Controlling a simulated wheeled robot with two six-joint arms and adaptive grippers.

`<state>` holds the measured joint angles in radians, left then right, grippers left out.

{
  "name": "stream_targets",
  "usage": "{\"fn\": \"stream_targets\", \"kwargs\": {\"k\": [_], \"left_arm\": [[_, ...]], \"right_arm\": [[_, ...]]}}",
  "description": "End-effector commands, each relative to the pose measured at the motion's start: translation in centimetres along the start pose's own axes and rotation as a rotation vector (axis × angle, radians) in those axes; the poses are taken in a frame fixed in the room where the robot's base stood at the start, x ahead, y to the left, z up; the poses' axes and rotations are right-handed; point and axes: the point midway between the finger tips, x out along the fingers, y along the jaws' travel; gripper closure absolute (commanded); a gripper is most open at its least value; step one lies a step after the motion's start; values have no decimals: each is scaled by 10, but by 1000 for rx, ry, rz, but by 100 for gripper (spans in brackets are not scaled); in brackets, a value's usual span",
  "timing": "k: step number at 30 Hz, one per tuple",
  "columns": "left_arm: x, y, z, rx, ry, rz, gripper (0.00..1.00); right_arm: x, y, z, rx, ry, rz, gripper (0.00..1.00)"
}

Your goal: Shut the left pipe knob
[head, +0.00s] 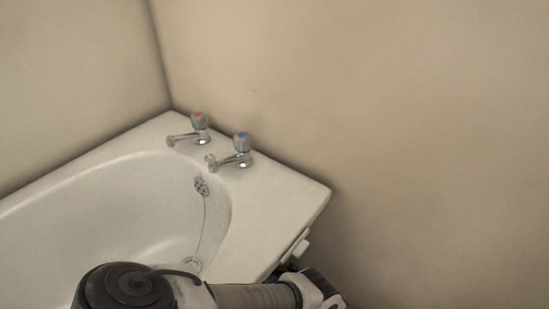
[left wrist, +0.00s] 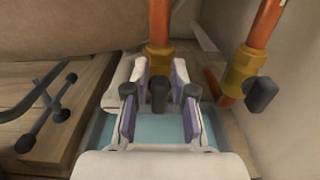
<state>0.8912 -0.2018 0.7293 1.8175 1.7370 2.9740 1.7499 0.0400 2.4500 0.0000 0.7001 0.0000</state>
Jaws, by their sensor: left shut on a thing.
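Two copper pipes with brass valves show in the left wrist view. The left pipe (left wrist: 159,22) has a dark knob (left wrist: 158,96) on its brass valve (left wrist: 158,58). My left gripper (left wrist: 160,78) is shut on this left knob, with a finger on each side of it. The right pipe (left wrist: 265,24) has its own brass valve and a black knob (left wrist: 262,95), to the right of my fingers and apart from them. In the head view my left arm reaches down past the bath's near corner and its fingers are hidden. My right gripper is in neither view.
The white bath (head: 285,197) with two taps fills the corner in the head view. In the left wrist view, wooden boards (left wrist: 75,105) with a dark cross-shaped metal piece (left wrist: 52,100) lie at left. A pale wall (left wrist: 300,110) stands close at right.

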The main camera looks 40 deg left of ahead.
Motion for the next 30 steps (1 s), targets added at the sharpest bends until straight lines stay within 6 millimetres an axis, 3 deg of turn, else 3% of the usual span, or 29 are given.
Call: {"fn": "stream_targets", "kwargs": {"k": [11, 30], "left_arm": [[0, -4, -2, 224, 1, 0, 100], [0, -14, -9, 827, 2, 0, 100]], "right_arm": [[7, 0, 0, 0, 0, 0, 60], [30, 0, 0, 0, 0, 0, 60]]}}
